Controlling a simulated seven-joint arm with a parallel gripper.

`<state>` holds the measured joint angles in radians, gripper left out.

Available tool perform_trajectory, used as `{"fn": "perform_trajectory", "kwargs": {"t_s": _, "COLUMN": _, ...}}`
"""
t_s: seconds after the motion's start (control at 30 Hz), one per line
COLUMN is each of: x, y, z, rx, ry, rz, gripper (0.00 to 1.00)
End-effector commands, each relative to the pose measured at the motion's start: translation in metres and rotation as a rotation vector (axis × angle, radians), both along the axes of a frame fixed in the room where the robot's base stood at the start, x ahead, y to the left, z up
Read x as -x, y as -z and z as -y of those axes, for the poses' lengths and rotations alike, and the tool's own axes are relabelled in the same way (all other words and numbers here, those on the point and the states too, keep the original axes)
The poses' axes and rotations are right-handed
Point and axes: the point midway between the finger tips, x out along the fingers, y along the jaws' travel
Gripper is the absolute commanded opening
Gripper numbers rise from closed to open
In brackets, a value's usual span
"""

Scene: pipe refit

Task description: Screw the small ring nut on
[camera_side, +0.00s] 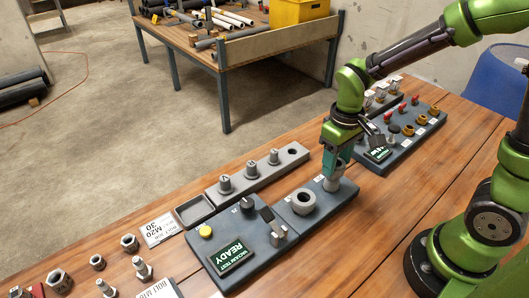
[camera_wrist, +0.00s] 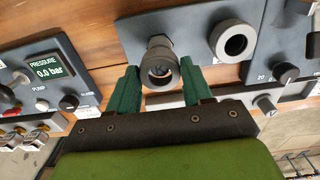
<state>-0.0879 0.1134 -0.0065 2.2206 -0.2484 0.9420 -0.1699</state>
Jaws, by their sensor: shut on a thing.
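My gripper (camera_side: 336,168) is shut on the small ring nut, a grey ring seen between the green fingers in the wrist view (camera_wrist: 160,68). In the side view the held nut (camera_side: 332,184) is at a grey fitting on the right end of the dark panel (camera_side: 318,207). The fitting's grey top (camera_wrist: 160,42) shows just past the nut in the wrist view. How far the nut sits on the thread cannot be told. A larger grey ring (camera_side: 303,201) stands on the same panel to the left, apart from my gripper.
A box with a green display reading READY (camera_side: 232,255) and a yellow button (camera_side: 205,231) is to the left. A rack with several grey plugs (camera_side: 250,178) lies behind. A panel with red and brass valves (camera_side: 405,128) is right of my gripper. Loose nuts and bolts lie front left.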

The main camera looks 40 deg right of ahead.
Motion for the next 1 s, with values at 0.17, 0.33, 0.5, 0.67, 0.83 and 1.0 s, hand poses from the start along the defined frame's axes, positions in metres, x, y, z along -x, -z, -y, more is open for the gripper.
{"fn": "perform_trajectory", "kwargs": {"t_s": 0.17, "x": 0.0, "y": 0.0001, "z": 0.0, "rx": 0.0, "ry": 0.0, "rz": 0.0, "gripper": 0.18}}
{"fn": "perform_trajectory", "kwargs": {"t_s": 0.33, "x": 0.0, "y": 0.0021, "z": 0.0, "rx": 0.0, "ry": 0.0, "rz": -0.001, "gripper": 0.18}}
{"fn": "perform_trajectory", "kwargs": {"t_s": 0.5, "x": 0.0002, "y": 0.0056, "z": -0.0001, "rx": 0.0, "ry": 0.001, "rz": -0.002, "gripper": 0.18}}
{"fn": "perform_trajectory", "kwargs": {"t_s": 0.67, "x": -0.0001, "y": 0.0078, "z": -0.0001, "rx": 0.0, "ry": 0.001, "rz": 0.0, "gripper": 0.18}}
{"fn": "perform_trajectory", "kwargs": {"t_s": 0.83, "x": -0.0002, "y": 0.008, "z": -0.0001, "rx": 0.0, "ry": 0.001, "rz": 0.0, "gripper": 0.18}}
{"fn": "perform_trajectory", "kwargs": {"t_s": 1.0, "x": -0.0001, "y": 0.0081, "z": -0.0001, "rx": 0.0, "ry": 0.001, "rz": 0.0, "gripper": 0.18}}
